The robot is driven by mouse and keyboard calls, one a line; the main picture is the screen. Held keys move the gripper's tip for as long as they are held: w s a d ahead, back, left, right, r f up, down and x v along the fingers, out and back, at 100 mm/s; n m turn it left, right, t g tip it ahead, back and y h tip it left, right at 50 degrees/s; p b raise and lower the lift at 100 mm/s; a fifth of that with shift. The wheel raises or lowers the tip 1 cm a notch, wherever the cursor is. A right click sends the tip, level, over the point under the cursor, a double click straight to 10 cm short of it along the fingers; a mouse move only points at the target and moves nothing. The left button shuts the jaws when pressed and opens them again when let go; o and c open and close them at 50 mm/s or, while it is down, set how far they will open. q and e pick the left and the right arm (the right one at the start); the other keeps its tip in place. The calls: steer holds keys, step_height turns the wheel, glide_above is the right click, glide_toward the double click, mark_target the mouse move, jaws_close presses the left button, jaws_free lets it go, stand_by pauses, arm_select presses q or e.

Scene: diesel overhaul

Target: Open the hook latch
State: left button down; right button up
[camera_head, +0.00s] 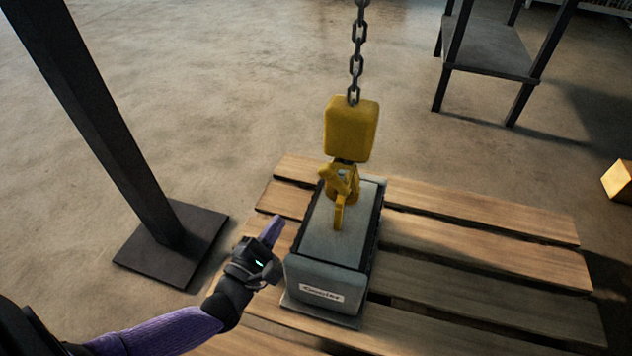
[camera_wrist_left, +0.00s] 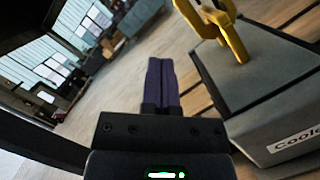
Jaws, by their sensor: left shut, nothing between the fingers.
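A yellow hook (camera_head: 341,184) with its latch hangs under a yellow block (camera_head: 351,128) on a dark chain (camera_head: 356,50). The hook's lower end is over the top of a grey box labelled "Cooler" (camera_head: 335,258); I cannot tell whether it touches a lifting eye there. Part of the yellow hook also shows at the top of the left wrist view (camera_wrist_left: 222,28). My left gripper (camera_head: 273,230) is shut and empty, left of the box and lower left of the hook, apart from both. Its purple fingers lie together in the left wrist view (camera_wrist_left: 162,82). My right gripper is not in view.
The box stands on a wooden pallet (camera_head: 480,250) with gaps between its boards. A dark post with a square foot (camera_head: 172,247) stands at the left. A metal table (camera_head: 490,48) is at the back right, and a small yellow box (camera_head: 618,181) at the right edge.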

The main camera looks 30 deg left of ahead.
arm_select(q)
steer(key=w+d+r+b, duration=0.2)
steer(key=w+r, duration=0.2)
steer(key=w, duration=0.5)
steer(key=shift+w+d, duration=0.2)
steer(key=shift+w, duration=0.2)
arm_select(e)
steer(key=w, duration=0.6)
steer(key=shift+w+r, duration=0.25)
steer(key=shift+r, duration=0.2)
